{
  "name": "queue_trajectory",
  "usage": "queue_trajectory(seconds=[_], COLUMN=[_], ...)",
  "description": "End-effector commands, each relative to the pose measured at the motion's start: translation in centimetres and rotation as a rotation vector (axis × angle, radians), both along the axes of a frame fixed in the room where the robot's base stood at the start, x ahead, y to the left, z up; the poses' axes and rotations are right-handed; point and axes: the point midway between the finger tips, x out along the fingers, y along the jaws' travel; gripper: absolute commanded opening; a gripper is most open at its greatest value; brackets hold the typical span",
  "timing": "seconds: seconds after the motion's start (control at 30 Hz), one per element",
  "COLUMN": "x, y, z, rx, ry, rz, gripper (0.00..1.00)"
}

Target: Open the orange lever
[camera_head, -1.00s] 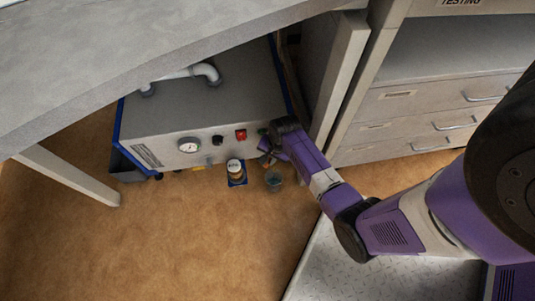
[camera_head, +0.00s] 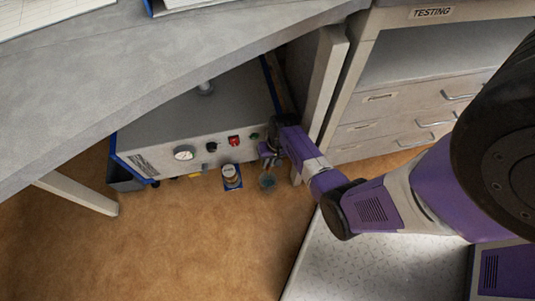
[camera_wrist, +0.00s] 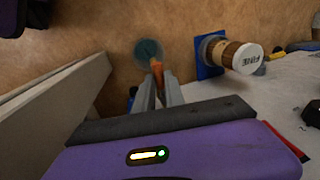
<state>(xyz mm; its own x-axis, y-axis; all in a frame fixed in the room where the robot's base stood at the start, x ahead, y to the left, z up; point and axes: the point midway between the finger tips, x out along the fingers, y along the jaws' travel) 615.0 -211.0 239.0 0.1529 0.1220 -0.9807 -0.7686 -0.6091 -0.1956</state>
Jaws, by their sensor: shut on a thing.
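The orange lever (camera_wrist: 157,70) shows in the wrist view as a small orange piece between the tips of my gripper (camera_wrist: 158,88). The fingers are shut on it. Beyond its end is a round teal-grey piece (camera_wrist: 148,50), which also shows in the head view (camera_head: 267,182). In the head view my gripper (camera_head: 268,157) is at the lower right front of the grey machine (camera_head: 150,150). The lever cannot be made out there, and my wrist covers part of that corner.
The machine's front carries a gauge (camera_head: 184,153) and a red switch (camera_head: 234,141). A desk (camera_head: 190,60) overhangs the machine; its leg (camera_head: 326,90) and a drawer cabinet (camera_head: 420,105) are close on the right.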

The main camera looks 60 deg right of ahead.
Motion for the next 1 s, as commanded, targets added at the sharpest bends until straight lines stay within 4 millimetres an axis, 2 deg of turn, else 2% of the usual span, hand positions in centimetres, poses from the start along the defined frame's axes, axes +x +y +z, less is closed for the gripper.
queue_trajectory(seconds=[0.4,0.43,0.53,0.87,1.0], x=[0.0,0.0,0.0,0.0,-0.2], y=[-0.1,-0.1,-0.1,-0.1,-0.2], z=[0.0,0.0,0.0,0.2,1.6], rx=[-0.001,-0.001,-0.001,-0.001,-0.002], ry=[0.000,0.000,0.000,0.001,-0.001], rz=[0.009,0.009,0.008,0.007,0.007], gripper=[0.00,0.16,0.36,0.36,0.36])
